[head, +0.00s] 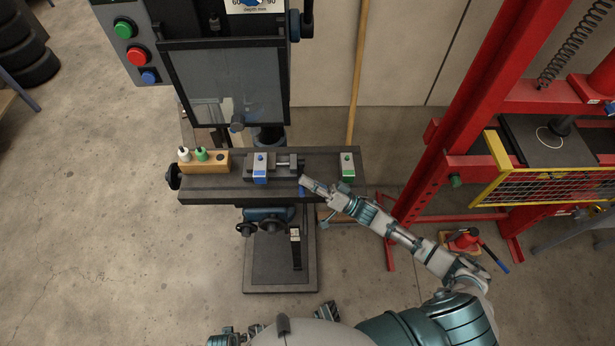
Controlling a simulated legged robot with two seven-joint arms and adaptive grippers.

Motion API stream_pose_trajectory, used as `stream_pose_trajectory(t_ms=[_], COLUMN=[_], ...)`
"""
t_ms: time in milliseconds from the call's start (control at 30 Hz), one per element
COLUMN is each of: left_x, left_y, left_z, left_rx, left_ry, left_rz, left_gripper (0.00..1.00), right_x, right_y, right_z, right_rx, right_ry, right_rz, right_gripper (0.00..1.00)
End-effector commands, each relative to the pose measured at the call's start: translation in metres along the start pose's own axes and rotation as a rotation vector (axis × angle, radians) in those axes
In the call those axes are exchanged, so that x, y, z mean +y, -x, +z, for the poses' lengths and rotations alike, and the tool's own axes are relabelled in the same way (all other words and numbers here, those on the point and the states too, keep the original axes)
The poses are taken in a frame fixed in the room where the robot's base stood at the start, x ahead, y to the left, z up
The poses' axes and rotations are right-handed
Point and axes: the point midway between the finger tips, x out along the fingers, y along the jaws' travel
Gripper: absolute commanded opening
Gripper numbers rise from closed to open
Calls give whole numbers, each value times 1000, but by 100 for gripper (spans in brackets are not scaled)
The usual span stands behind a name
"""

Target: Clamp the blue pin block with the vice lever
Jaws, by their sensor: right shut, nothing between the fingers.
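The blue pin block (260,167) is a pale block with a blue top spot and a blue lower front. It sits upright at the left part of the small dark vice (285,171) on the machine table. I cannot tell whether the jaws touch it. A short blue piece (302,191), possibly the vice lever's grip, shows below my right gripper (304,181). That gripper is shut and empty at the right end of the vice, close to this blue piece. Contact between them cannot be made out.
A green-marked block (347,167) stands at the right end of the machine table (215,195). A wooden holder (203,163) with small bottles is at its left end. The drill guard (225,85) hangs above. A red press (460,120) with a yellow guard stands to the right.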

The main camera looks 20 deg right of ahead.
Motion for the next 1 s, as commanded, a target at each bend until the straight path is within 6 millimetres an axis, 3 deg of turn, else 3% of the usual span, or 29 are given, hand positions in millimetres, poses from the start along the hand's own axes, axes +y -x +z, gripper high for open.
stream_pose_trajectory(t_ms=[700,867,1000], left_x=[1,1,1], left_y=[0,1,1], left_z=[1,0,0], left_rx=[0,0,1], left_ry=[1,1,0], left_rz=[4,3,2], left_gripper=[59,59,59], right_x=[1,2,3], right_y=[2,21,52], right_z=[5,5,5], right_rx=[-2,-3,-3], right_ry=[1,-1,-2], right_rz=[2,5,6], right_gripper=[0,0,0])
